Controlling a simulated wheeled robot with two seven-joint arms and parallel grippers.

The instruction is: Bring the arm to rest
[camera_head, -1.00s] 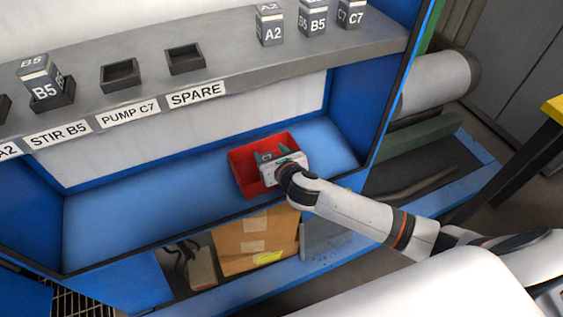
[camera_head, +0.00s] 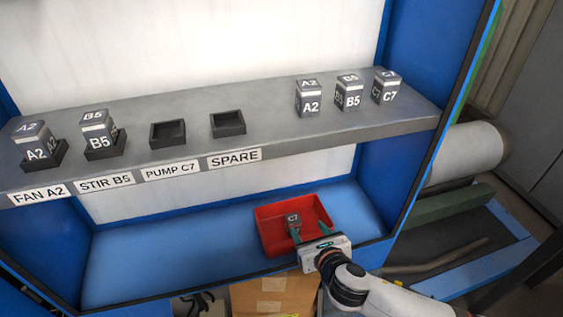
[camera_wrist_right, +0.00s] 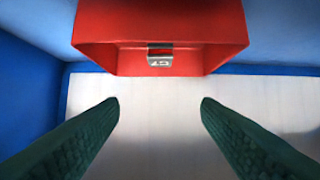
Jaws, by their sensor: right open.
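My right gripper (camera_head: 311,232) is open, at the front edge of the red bin (camera_head: 262,232) on the blue lower shelf. A dark grey block marked C7 (camera_head: 293,219) lies in the bin, ahead of the fingers and apart from them. In the right wrist view, the two green fingers (camera_wrist_right: 160,103) stand wide apart with nothing between them. The red bin (camera_wrist_right: 235,30) and the C7 block (camera_wrist_right: 160,58) show beyond the fingertips. My left gripper is out of view.
The grey upper shelf (camera_head: 270,115) holds blocks A2 (camera_head: 37,140) and B5 (camera_head: 98,130) in the FAN A2 and STIR B5 holders. The PUMP C7 (camera_head: 168,134) and SPARE (camera_head: 228,123) holders are empty. Several blocks stand at the right end. The blue side wall (camera_head: 405,120) stands close right.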

